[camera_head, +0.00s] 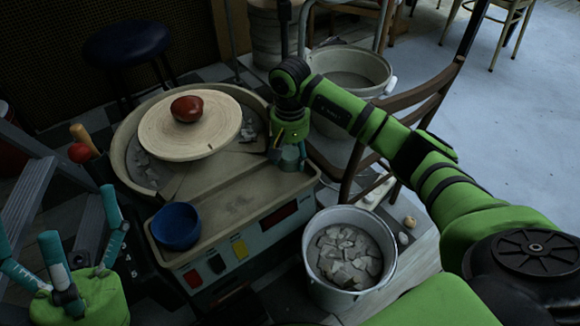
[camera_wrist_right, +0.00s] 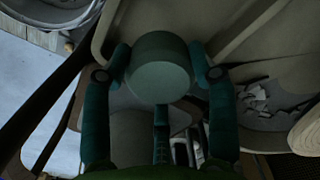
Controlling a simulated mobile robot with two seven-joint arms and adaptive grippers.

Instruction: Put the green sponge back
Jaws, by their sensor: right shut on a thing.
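The green sponge is a short, round, dull green cylinder (camera_wrist_right: 158,78) in the right wrist view. My right gripper (camera_wrist_right: 160,62) is shut on it, with teal fingers on both sides. In the head view the sponge (camera_head: 291,158) looks grey-green and shows at the fingertips of my right gripper (camera_head: 284,150), over the right end of the pottery wheel's deck (camera_head: 225,190). Whether it touches the deck I cannot tell. My left gripper (camera_head: 65,235) is at the lower left, its teal fingers spread and empty.
A red-brown bowl (camera_head: 187,108) sits on the round wheel head (camera_head: 160,140). A blue bowl (camera_head: 177,226) stands at the deck's front left. A bucket of shards (camera_head: 349,222) is on the floor at right. A wooden chair (camera_head: 415,100) stands behind my right arm.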

